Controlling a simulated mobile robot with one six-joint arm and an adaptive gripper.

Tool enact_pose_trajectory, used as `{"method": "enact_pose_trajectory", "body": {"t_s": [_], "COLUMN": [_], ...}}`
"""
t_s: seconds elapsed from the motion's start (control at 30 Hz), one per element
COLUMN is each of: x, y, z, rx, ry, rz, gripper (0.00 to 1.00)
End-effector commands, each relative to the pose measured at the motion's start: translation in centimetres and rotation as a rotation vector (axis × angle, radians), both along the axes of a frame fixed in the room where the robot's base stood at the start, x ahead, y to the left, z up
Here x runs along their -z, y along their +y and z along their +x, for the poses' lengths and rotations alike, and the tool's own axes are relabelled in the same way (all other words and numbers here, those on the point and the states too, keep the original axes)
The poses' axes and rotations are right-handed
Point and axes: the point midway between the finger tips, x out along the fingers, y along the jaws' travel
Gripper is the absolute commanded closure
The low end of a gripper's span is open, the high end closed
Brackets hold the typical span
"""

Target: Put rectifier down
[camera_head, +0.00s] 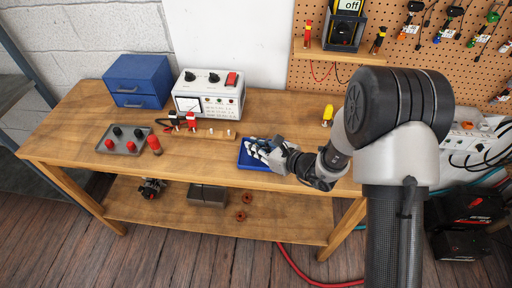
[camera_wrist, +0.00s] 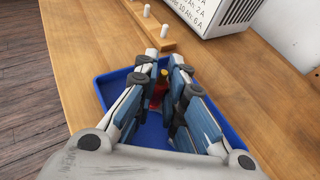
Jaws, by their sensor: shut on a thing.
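My gripper (camera_head: 262,151) is low over the blue tray (camera_head: 243,160) on the workbench, and also shows in the wrist view (camera_wrist: 162,68). Its fingers are closed around a small red thing with a yellow bit, the rectifier (camera_wrist: 158,93), mostly hidden between them. In the wrist view the rectifier is over the inside of the blue tray (camera_wrist: 88,76). I cannot tell whether it touches the tray floor. In the head view the fingers hide the rectifier.
A wooden strip with white pegs (camera_head: 213,135) lies behind-left of the tray. A white test unit (camera_head: 210,94), a blue drawer box (camera_head: 138,80) and a grey tray (camera_head: 124,146) with red and black parts stand left. A yellow-topped thing (camera_head: 328,113) stands behind my arm.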

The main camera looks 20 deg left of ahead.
Motion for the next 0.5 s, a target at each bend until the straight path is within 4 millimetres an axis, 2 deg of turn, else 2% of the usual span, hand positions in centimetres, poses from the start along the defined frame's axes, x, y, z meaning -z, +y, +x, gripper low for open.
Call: {"method": "enact_pose_trajectory", "body": {"t_s": [0.03, 0.07, 0.3, 0.5], "x": [0.31, 0.23, 0.16, 0.15], "y": [0.00, -0.01, -0.01, 0.00], "z": [0.00, -0.01, -0.01, -0.01], "rx": [0.000, 0.000, 0.000, 0.000], "ry": [0.000, 0.000, 0.001, 0.001], "rz": [0.000, -0.001, -0.001, 0.000], "gripper": [1.00, 0.88, 0.72, 0.69]}}
